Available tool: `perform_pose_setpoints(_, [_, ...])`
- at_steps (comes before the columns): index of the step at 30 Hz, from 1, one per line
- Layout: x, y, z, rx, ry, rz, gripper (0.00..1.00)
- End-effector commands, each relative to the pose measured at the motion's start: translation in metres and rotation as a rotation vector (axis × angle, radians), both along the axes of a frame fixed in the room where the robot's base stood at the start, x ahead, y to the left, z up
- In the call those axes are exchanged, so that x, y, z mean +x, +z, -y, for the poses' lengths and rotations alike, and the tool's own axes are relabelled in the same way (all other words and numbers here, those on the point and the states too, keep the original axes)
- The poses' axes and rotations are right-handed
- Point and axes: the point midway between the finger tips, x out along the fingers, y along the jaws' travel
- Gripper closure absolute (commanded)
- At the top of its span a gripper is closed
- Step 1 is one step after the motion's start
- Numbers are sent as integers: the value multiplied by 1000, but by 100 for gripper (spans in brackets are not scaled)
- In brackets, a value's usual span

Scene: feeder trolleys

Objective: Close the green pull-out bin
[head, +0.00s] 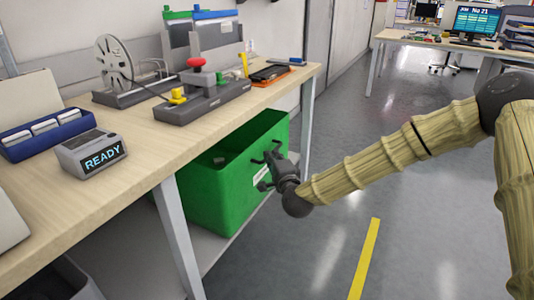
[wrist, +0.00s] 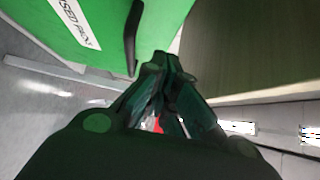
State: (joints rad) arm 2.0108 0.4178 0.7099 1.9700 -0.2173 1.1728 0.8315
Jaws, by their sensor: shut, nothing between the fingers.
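The green pull-out bin (head: 215,195) juts out from under the workbench, its open top showing and some dark things inside. In the wrist view its green front (wrist: 150,20) fills the upper left, with a white label (wrist: 78,22) and a dark handle (wrist: 131,36). My gripper (head: 270,165) is at the bin's front face, near the label. In the wrist view its fingertips (wrist: 160,62) are together and empty, just beside the lower end of the handle. I cannot tell whether they touch the bin.
The wooden workbench (head: 60,232) above carries a reel, a grey fixture, a READY display (head: 92,154) and trays. A bench leg (head: 176,235) stands left of the bin, another (head: 307,125) behind it. The grey floor to the right is clear, with a yellow line (head: 364,260).

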Motion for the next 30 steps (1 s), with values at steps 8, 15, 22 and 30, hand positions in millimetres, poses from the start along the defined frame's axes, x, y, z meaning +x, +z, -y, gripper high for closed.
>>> perform_pose_setpoints(8, [-52, 2, 18, 0, -2, -3, 100])
perform_pose_setpoints(15, [-79, 0, 25, 0, -1, -4, 100])
perform_pose_setpoints(22, [-95, -21, 23, -42, 16, -35, 100])
perform_pose_setpoints(30, [-159, -140, 17, -315, 142, -232, 100])
